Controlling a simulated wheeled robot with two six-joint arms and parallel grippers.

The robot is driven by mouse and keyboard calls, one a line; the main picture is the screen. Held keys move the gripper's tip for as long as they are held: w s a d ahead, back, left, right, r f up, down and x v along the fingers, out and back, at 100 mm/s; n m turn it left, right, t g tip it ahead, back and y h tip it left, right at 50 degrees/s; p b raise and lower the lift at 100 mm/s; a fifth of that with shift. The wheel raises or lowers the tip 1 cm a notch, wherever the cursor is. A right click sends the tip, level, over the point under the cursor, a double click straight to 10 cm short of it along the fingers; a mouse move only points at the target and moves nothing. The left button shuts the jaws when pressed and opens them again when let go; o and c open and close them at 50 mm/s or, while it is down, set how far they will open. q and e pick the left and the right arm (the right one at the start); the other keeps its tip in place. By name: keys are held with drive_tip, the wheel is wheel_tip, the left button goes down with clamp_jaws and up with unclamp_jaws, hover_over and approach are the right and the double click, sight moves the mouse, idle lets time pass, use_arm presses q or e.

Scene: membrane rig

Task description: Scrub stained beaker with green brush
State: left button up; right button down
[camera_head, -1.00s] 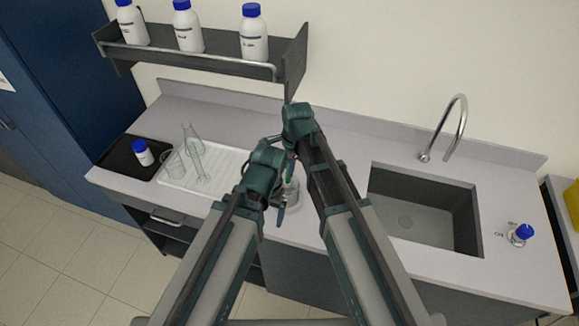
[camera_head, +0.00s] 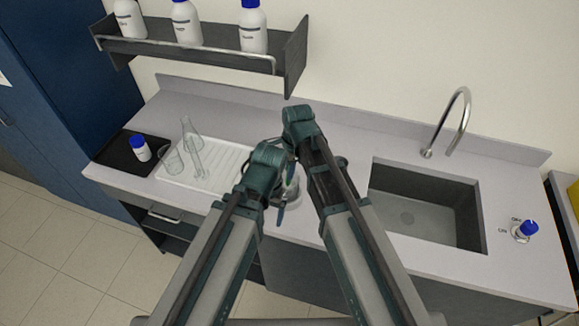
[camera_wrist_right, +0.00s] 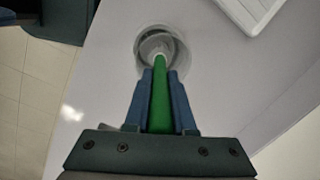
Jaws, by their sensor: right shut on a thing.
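My right gripper (camera_wrist_right: 160,78) is shut on the green brush (camera_wrist_right: 160,100), seen in the right wrist view. The brush's pale head end is at the mouth of the round, greyish beaker (camera_wrist_right: 180,48), and seems to be inside it; the depth cannot be told. In the head view, the beaker (camera_head: 294,192) shows only partly between my two arms, above the counter. My left gripper (camera_head: 280,208) is beside the beaker, mostly covered by its own wrist. Whether its fingers grip the beaker cannot be told. Stains cannot be made out.
A white drying rack (camera_head: 222,172) with clear glassware (camera_head: 191,150) stands left of my arms. A black tray (camera_head: 112,160) holds a blue-capped bottle (camera_head: 140,148). The sink (camera_head: 425,205) and tap (camera_head: 460,120) are at right. A shelf (camera_head: 190,54) with bottles hangs above.

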drive_tip(key=shift+s+a, duration=0.15)
drive_tip(key=shift+a, duration=0.15)
idle(0.4)
drive_tip(key=shift+a, duration=0.4)
drive_tip(key=shift+r, duration=0.15)
wheel_tip(320, 180, up, 4)
drive_tip(key=p, duration=0.4)
drive_tip(key=shift+f, duration=0.2)
drive_tip(key=shift+f+b, duration=2.05)
drive_tip(key=shift+r, duration=0.1)
